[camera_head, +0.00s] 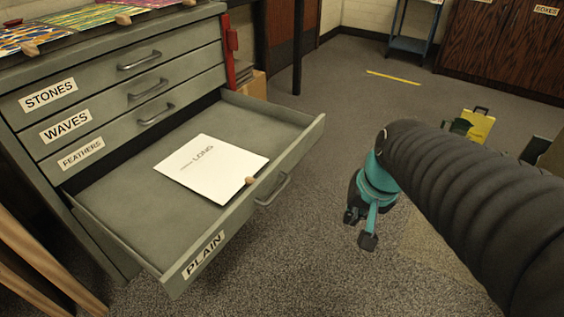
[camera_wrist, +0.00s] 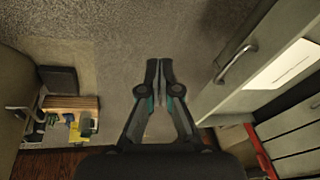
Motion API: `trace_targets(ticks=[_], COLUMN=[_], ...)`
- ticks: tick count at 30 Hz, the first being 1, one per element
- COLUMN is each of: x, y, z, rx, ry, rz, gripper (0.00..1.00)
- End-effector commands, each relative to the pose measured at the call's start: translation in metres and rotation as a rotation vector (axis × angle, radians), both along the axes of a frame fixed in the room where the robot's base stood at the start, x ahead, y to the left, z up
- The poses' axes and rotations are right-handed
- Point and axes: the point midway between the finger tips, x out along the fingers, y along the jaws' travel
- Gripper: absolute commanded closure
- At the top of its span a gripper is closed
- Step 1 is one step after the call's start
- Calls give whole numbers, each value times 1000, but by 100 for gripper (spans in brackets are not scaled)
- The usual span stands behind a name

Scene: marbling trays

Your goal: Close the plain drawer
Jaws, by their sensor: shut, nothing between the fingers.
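The plain drawer (camera_head: 233,221) is the lowest drawer of a grey-green cabinet and stands pulled far out, with a "PLAIN" label on its front. Its curved handle (camera_head: 272,190) is on the front face and also shows in the wrist view (camera_wrist: 236,64). A white card (camera_head: 210,168) reading "LONG" lies in the drawer with a small wooden knob at its edge. My gripper (camera_head: 361,228) is in front of the drawer, to the right of the handle and apart from it. In the wrist view my gripper (camera_wrist: 159,66) has its fingertips together, with nothing between them.
The stones (camera_head: 115,81), waves and feathers drawers above are shut. A blue stand (camera_head: 411,44) is at the back. The carpet in front of the drawer is clear.

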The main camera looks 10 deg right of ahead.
Motion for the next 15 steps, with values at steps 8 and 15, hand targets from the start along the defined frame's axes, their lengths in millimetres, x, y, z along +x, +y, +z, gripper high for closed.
trace_targets(ticks=[8,15], x=[67,130], y=[3,15], z=[-28,-17], rx=[428,818], ry=[171,333], rz=[-636,-1231], gripper=[100,100])
